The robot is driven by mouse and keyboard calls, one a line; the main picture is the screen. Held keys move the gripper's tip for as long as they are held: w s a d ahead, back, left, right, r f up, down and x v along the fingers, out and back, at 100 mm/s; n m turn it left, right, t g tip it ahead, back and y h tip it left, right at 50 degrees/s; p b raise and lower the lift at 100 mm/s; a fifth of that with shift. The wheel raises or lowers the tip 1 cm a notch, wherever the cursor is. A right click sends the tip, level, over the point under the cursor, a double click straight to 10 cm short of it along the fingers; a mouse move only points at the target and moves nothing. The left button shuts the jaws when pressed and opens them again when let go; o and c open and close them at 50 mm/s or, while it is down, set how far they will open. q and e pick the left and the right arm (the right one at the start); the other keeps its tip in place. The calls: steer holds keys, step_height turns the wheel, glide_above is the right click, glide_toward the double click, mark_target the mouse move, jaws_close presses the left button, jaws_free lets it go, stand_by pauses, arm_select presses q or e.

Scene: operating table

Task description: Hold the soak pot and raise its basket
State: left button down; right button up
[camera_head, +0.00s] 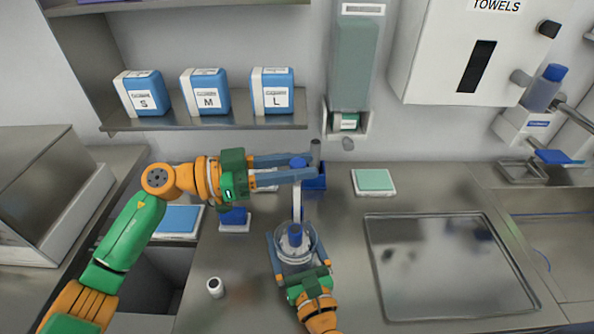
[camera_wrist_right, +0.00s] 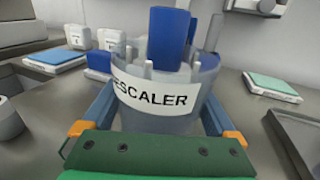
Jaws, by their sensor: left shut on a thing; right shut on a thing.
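The clear soak pot (camera_head: 294,255) stands on the steel counter in the head view. In the right wrist view the pot (camera_wrist_right: 160,105) carries a white label that reads "ESCALER" in its visible part. My right gripper (camera_head: 294,246) is shut on the pot, one finger on each side. A pale upright stem (camera_head: 297,203) with a blue knob (camera_head: 298,162) rises above the pot. My left gripper (camera_head: 307,167) is shut on the knob at the stem's top. A blue piece (camera_wrist_right: 170,38) stands in the pot's mouth. The basket's lower part is hard to make out.
A steel tray (camera_head: 452,213) lies to the right, and a green-topped box (camera_head: 373,181) behind it. A small white cylinder (camera_head: 215,287) stands left of the pot. Blue-and-white holders (camera_head: 234,219) stand nearby. A dispenser (camera_head: 354,65) hangs above the back.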

arm_select(q)
steer(key=shift+r, duration=0.15)
arm_select(e)
steer(key=shift+f, duration=0.15)
arm_select(q)
steer(key=c, duration=0.6)
jaws_free()
arm_select(e)
steer(key=shift+s, duration=0.1)
arm_select(q)
steer(key=a, duration=0.4)
steer(key=s+a, duration=0.1)
steer(key=a, duration=0.3)
steer(key=s+a, duration=0.1)
steer(key=a, duration=0.3)
steer(key=shift+s, duration=0.15)
arm_select(e)
steer(key=o, duration=1.4)
